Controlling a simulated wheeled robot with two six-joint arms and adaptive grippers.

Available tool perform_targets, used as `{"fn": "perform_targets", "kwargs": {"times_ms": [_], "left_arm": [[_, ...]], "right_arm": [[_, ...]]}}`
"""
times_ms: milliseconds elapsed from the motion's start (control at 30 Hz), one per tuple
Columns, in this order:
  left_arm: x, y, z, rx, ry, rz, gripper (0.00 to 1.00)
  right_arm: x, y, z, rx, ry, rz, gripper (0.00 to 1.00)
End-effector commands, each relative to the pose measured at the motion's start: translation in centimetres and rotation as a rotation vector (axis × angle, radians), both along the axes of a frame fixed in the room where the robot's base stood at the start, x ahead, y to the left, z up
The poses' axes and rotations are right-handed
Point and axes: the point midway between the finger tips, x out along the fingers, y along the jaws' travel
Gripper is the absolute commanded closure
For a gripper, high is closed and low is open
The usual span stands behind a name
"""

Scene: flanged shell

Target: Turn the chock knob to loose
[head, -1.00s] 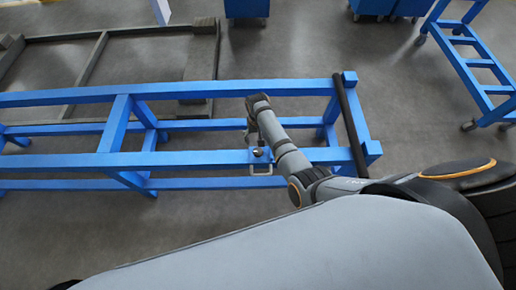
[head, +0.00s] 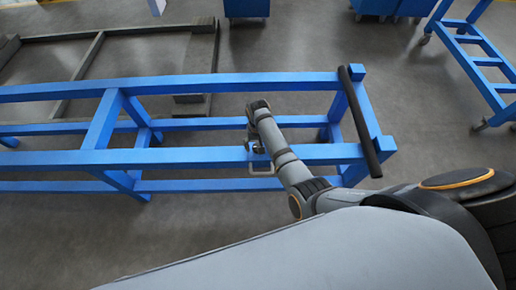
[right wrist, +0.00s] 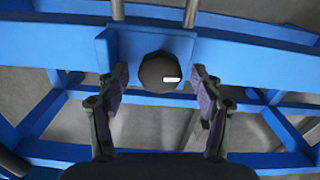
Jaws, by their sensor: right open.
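The chock knob (right wrist: 158,72) is a round black knob with a short white mark on its right side, lying roughly horizontal in the right wrist view. It sits on a blue plate (right wrist: 122,44) on the blue beam. My right gripper (right wrist: 159,76) is open, with one finger on each side of the knob and visible gaps between them. In the head view my right gripper (head: 254,148) is over the near blue beam, and the arm mostly hides the knob. My left gripper is not in view.
The blue frame (head: 200,157) runs across the head view, with a dark bar (head: 360,120) across its right end. A metal handle (head: 262,172) hangs at the near beam beside my gripper. A blue cart (head: 485,62) stands at upper right.

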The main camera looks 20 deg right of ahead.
Motion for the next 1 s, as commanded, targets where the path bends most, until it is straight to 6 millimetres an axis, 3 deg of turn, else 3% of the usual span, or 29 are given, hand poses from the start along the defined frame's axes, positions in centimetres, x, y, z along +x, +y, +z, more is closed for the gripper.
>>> {"fn": "perform_targets", "kwargs": {"times_ms": [133, 533, 1000], "left_arm": [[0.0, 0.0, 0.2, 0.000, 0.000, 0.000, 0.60], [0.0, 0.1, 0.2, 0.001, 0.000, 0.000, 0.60], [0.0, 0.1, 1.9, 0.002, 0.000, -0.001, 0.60]], "right_arm": [[0.0, 0.0, 0.1, 0.000, 0.000, 0.000, 0.35], [0.0, 0.0, 0.1, 0.000, 0.000, 0.000, 0.88], [0.0, 0.0, 0.5, 0.000, 0.000, 0.136, 0.88]]}}
